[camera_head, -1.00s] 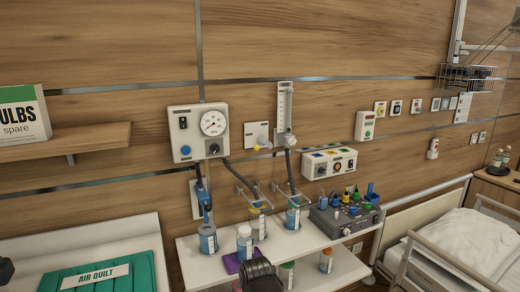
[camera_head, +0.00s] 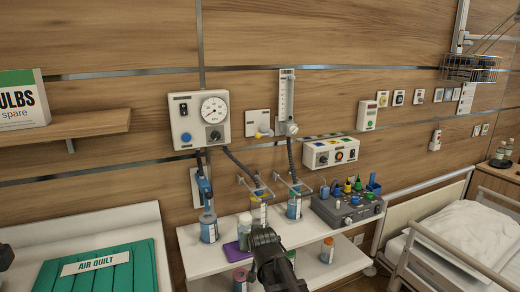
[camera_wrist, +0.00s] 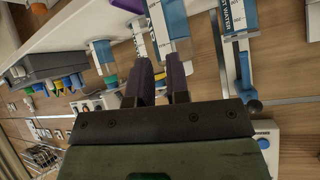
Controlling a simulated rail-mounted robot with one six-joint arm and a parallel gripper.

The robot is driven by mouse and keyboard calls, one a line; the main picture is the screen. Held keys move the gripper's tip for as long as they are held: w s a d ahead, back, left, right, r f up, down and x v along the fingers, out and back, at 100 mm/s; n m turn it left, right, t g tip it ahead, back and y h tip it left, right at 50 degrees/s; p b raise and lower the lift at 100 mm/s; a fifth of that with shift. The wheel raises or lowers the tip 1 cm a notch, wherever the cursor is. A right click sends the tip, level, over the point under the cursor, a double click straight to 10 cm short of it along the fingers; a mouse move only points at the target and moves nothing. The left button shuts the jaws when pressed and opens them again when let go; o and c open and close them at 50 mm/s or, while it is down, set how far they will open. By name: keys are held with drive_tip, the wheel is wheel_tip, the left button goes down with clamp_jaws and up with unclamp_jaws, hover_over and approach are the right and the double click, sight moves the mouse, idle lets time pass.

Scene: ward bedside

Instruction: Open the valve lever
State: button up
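No part is labelled as the valve lever. The blue part also shows in the wrist view, with a round blue end (camera_wrist: 254,105). My gripper (camera_head: 262,235) is in front of the shelf, below the wall fittings. In the wrist view its two dark fingers (camera_wrist: 161,75) stand apart with a narrow, empty gap. They appear clear of both parts.
A gauge box (camera_head: 186,138) and a flowmeter (camera_head: 288,95) hang on the wall, with hoses below. Bottles (camera_head: 209,228) and a grey unit with coloured caps (camera_head: 345,212) crowd the white shelf (camera_head: 200,258). A bed (camera_head: 460,235) with rails is at right, a green quilt pack (camera_head: 95,275) at left.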

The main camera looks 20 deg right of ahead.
sight(258, 138)
drive_tip(key=w+d+r+t, duration=0.1)
drive_tip(key=w+r+t, duration=0.1)
drive_tip(key=w, duration=0.1)
drive_tip(key=w+d+r+m+t+h+b, duration=0.1)
drive_tip(key=w+d+r+t, duration=0.1)
drive_tip(key=w, duration=0.1)
drive_tip(key=w+d+r+t, duration=0.1)
drive_tip(key=w+r+t, duration=0.1)
drive_tip(key=w, duration=0.1)
drive_tip(key=shift+d+r+m+b, duration=0.25)
drive_tip(key=shift+r+m+b, duration=0.05)
drive_tip(key=shift+r, duration=0.05)
clamp_jaws()
drive_tip(key=w+d+r+t+b, duration=0.1)
drive_tip(key=d+r+t, duration=0.2)
drive_tip(key=r+t, duration=0.5)
wheel_tip(258, 138, up, 2)
drive_tip(key=shift+w+d+r+m+h, duration=0.1)
drive_tip(key=shift+w+d+m+h, duration=0.2)
drive_tip(key=shift+m+h, duration=0.1)
drive_tip(key=p+x, duration=0.7)
drive_tip(key=x, duration=0.6)
drive_tip(key=shift+r, duration=0.2)
drive_tip(key=shift+w+r, duration=0.1)
drive_tip(key=shift+w, duration=0.3)
drive_tip(key=shift+d+r+m+p, duration=0.15)
drive_tip(key=shift+m+p, duration=0.15)
drive_tip(key=shift+p, duration=0.1)
